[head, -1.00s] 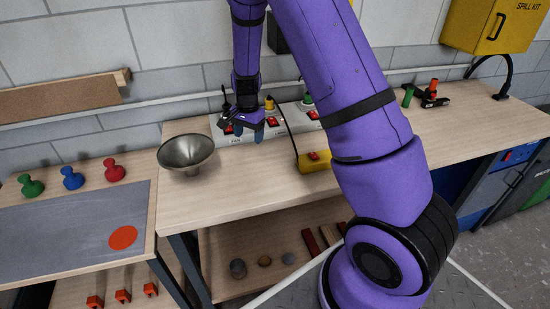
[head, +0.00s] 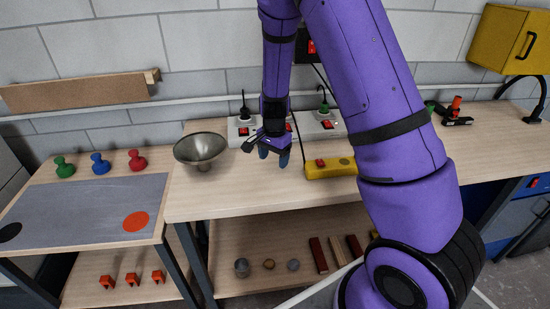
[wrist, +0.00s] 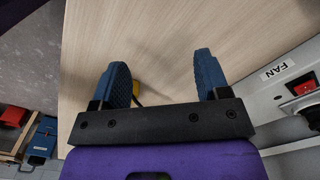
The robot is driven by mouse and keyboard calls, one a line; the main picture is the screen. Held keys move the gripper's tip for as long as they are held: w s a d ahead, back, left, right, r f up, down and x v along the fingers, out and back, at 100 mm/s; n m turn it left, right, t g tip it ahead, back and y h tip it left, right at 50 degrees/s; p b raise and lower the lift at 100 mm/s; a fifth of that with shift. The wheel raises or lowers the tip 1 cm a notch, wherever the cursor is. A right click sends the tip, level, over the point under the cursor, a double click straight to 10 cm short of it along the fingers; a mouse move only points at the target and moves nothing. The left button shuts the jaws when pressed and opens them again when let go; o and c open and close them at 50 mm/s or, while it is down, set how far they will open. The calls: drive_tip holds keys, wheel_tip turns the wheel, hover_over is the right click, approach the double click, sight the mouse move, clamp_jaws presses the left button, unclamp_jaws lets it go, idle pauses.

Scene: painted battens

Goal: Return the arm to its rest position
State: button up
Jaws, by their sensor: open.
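My purple arm (head: 390,90) reaches over the wooden bench from the right and hangs down at the back. My gripper (head: 273,154) is open with blue fingertips, in front of the white power strip (head: 328,122). In the wrist view the open gripper (wrist: 160,75) has its two blue fingers apart over bare bench top, with nothing between them. The strip shows at the right there, with a FAN label (wrist: 277,72) and a red switch (wrist: 302,88). My wrist hides part of the strip in the head view.
A metal funnel-like bowl (head: 200,148) stands left of my gripper. A yellow switch box (head: 328,167) lies close on its right. Green, blue and red knobbed pieces (head: 100,163) stand on the left table. A black clamp-like tool (head: 455,120) lies at the right. The front bench top is clear.

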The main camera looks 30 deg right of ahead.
drive_tip(key=shift+r, duration=0.1)
idle(0.3)
drive_tip(key=s+a+r+n+t+y, duration=0.1)
drive_tip(key=s+a+r+n, duration=0.3)
drive_tip(key=r, duration=0.7)
drive_tip(key=s+d+r+n+t, duration=0.15)
drive_tip(key=s+r, duration=0.45)
drive_tip(key=r, duration=0.6)
drive_tip(key=s+r+n+t, duration=0.1)
drive_tip(key=s+r+n, duration=0.1)
drive_tip(key=s, duration=0.4)
drive_tip(key=s+r+n, duration=0.3)
drive_tip(key=s+r, duration=0.1)
drive_tip(key=s, duration=0.2)
drive_tip(key=s+r+n+t+h, duration=0.1)
drive_tip(key=s+r+n, duration=0.1)
drive_tip(key=s, duration=0.5)
drive_tip(key=shift+a+r+t, duration=0.35)
drive_tip(key=shift+r, duration=0.4)
drive_tip(key=shift+w+n, duration=0.1)
drive_tip(key=shift+n, duration=0.15)
